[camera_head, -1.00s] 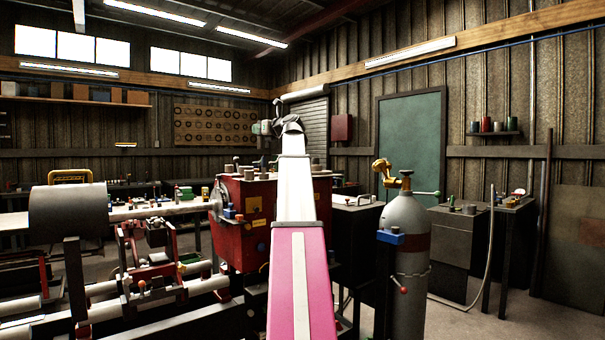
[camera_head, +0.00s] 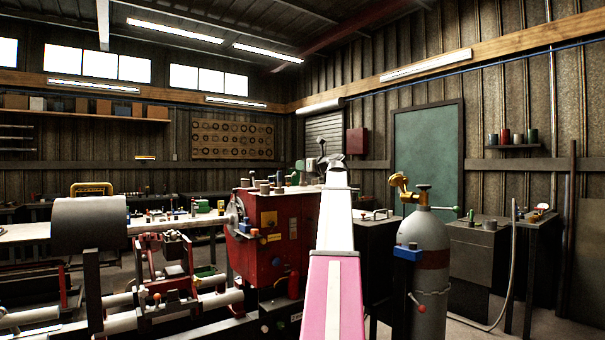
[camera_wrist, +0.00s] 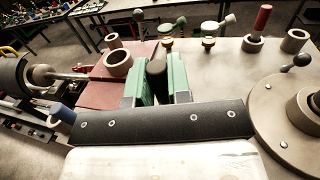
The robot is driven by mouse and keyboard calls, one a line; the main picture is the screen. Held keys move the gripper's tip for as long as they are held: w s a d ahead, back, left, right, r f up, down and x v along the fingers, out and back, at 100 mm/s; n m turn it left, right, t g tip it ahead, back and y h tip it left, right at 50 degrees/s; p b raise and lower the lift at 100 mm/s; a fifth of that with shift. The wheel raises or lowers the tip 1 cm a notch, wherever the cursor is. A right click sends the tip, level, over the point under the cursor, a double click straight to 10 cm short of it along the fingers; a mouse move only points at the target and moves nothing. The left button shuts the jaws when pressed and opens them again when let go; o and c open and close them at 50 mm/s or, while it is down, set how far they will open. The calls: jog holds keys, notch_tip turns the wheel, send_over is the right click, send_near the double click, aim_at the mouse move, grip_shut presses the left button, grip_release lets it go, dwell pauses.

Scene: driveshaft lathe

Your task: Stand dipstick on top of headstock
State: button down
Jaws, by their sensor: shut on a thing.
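The headstock is a red box-shaped machine (camera_head: 272,240) left of my arm in the head view; small fittings stand on its pale top. My gripper (camera_head: 330,160) shows small at the arm's far end, near the height of that top. In the wrist view my gripper (camera_wrist: 157,82) has green fingers shut on a dark, narrow piece (camera_wrist: 157,66), which I take for the dipstick. It is seen nearly end-on, and its lower end is hidden. A pale surface with fittings, apparently the headstock top (camera_wrist: 215,72), lies beyond the fingers. Contact with it cannot be told.
In the wrist view, a ring (camera_wrist: 118,63), green-handled and white-handled levers (camera_wrist: 212,28), a red-topped peg (camera_wrist: 262,20) and a large round flange (camera_wrist: 292,108) crowd the surface. A gas cylinder (camera_head: 421,270) stands right of my arm. Bare surface shows between the fingers and levers.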

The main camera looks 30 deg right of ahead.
jog(key=shift+f, duration=1.25)
jog(key=shift+f, duration=0.2)
jog(key=c, duration=1.1)
grip_release()
jog(key=shift+o, duration=0.2)
jog(key=shift+r, duration=0.1)
jog(key=shift+s+r, duration=0.1)
jog(key=shift+r, duration=0.05)
jog(key=v, duration=1.1)
jog(key=shift+s+d, duration=0.15)
jog(key=shift+s, duration=0.25)
